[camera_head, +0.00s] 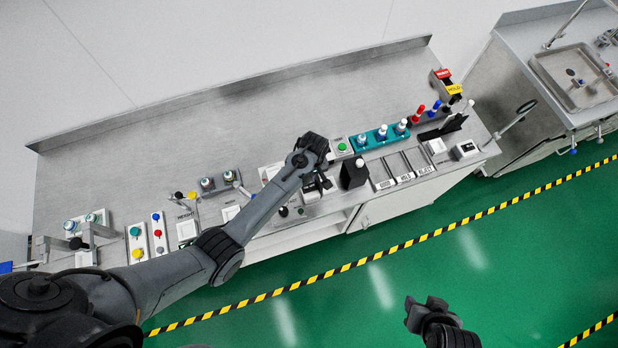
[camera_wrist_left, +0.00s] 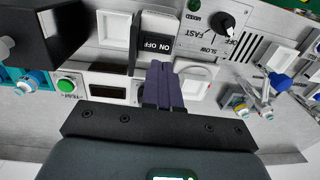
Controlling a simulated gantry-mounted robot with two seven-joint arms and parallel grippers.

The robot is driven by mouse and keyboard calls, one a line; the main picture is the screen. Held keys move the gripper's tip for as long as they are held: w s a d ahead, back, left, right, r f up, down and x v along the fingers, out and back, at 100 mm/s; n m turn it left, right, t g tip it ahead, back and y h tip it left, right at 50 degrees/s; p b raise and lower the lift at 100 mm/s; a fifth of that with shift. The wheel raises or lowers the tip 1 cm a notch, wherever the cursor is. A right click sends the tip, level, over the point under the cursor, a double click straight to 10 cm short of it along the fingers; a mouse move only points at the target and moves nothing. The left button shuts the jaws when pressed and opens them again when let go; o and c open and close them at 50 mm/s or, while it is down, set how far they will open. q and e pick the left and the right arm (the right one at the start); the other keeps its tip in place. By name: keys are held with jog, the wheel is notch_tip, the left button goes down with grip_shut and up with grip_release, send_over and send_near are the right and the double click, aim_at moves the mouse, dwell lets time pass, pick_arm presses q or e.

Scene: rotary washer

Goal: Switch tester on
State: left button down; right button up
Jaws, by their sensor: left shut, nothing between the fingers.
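A white panel with a rocker switch labelled ON OFF (camera_wrist_left: 157,44) shows in the left wrist view. I cannot tell for sure whether this is the tester, or which way the rocker is tipped. My left gripper (camera_wrist_left: 163,72) is shut and empty, its dark fingers just in front of the switch's lower edge. I cannot tell whether they touch it. In the head view my left gripper (camera_head: 323,180) is over the middle of the bench, where my own arm and hand hide the switch. My right gripper (camera_head: 413,312) hangs over the green floor, away from the bench.
A black knob (camera_wrist_left: 226,22) marked FAST, SLOW and OFF sits beside the switch. A green button (camera_wrist_left: 67,86) and dark display (camera_wrist_left: 94,90) are on the other side. A black box (camera_head: 353,173) stands nearby on the bench (camera_head: 230,130). The bench's back strip is clear.

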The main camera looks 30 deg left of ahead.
pick_arm(q)
notch_tip(320, 180, up, 7)
jog(key=shift+b, duration=0.35)
pick_arm(e)
jog(key=shift+a+f, duration=0.15)
jog(key=shift+f, duration=0.45)
